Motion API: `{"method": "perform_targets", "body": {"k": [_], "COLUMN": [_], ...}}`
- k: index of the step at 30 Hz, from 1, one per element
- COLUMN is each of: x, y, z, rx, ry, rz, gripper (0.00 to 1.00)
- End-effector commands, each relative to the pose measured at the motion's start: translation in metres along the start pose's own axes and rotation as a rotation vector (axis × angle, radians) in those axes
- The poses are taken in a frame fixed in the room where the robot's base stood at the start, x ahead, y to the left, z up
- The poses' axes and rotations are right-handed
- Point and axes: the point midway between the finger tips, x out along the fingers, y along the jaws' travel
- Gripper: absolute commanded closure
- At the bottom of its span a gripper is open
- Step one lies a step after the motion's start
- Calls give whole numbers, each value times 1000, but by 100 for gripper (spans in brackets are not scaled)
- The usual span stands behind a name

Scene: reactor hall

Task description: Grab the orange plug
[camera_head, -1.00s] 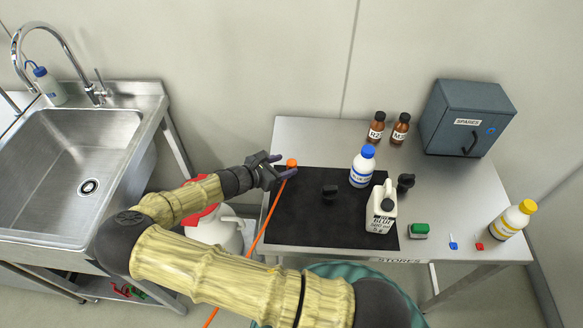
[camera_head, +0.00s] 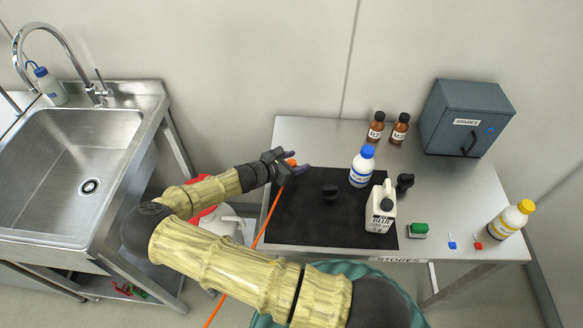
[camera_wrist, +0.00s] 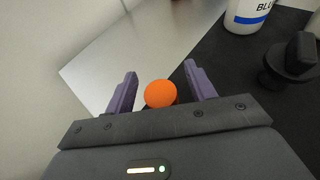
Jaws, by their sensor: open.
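The orange plug (camera_wrist: 160,94) shows as a round orange end between the two purple fingers of my gripper (camera_wrist: 161,90) in the wrist view. My gripper is open, with a gap visible on each side of the plug. In the head view the plug (camera_head: 291,162) is at the left edge of the black mat, partly hidden by my gripper (camera_head: 290,166). An orange cord (camera_head: 268,222) runs down from there past the table's edge towards the floor.
The black mat (camera_head: 300,225) holds a black knob-like piece (camera_head: 330,192), a blue-capped bottle (camera_head: 362,167) and a white jug (camera_head: 381,208). Brown bottles and a grey spares box (camera_head: 466,117) stand behind. A sink (camera_head: 75,150) is at the left. The steel table's back left is clear.

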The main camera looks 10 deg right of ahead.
Motion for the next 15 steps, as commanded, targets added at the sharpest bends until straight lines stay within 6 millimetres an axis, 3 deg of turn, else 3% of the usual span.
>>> {"method": "perform_targets", "body": {"k": [3, 10, 15], "x": [0, 0, 0], "y": [0, 0, 0], "z": [0, 0, 0], "rx": [0, 0, 0], "ry": [0, 0, 0], "rz": [0, 0, 0], "gripper": [49, 94, 94]}}
